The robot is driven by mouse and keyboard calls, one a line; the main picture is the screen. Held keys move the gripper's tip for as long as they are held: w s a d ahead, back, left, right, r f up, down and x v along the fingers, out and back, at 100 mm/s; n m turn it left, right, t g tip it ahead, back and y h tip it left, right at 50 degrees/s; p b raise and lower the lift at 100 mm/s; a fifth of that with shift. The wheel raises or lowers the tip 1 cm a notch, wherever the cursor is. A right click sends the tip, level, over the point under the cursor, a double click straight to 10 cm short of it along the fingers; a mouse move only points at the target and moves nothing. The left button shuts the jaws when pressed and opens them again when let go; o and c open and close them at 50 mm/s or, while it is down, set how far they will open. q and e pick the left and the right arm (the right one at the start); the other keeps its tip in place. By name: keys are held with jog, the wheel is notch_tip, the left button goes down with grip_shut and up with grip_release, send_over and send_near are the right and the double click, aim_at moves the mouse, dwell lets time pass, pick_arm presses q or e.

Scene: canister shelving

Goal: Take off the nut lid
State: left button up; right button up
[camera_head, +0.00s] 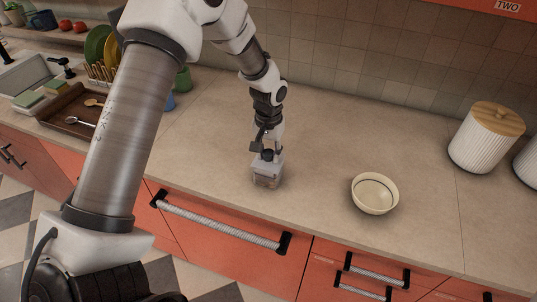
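A small clear jar (267,181) with brownish contents and a greyish top stands on the counter near its front edge, at the picture's middle. I take it for the nut container, though no label can be read. My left gripper (267,153) points down right at the jar's top, with its dark fingers at the lid. The fingers hide much of the lid, and I cannot tell whether they are closed on it. The lid appears to be on the jar. My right gripper is out of view.
A cream bowl (375,194) stands to the right of the jar. A white ribbed canister (484,140) with a wooden lid is at the far right. A brown tray (62,121) with spoons and a dish rack are at the left. Counter between jar and bowl is clear.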

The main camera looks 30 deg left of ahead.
aim_at(269, 152)
pick_arm(q)
grip_shut()
jog(key=shift+r+p, duration=2.2)
jog(key=shift+r, duration=0.35)
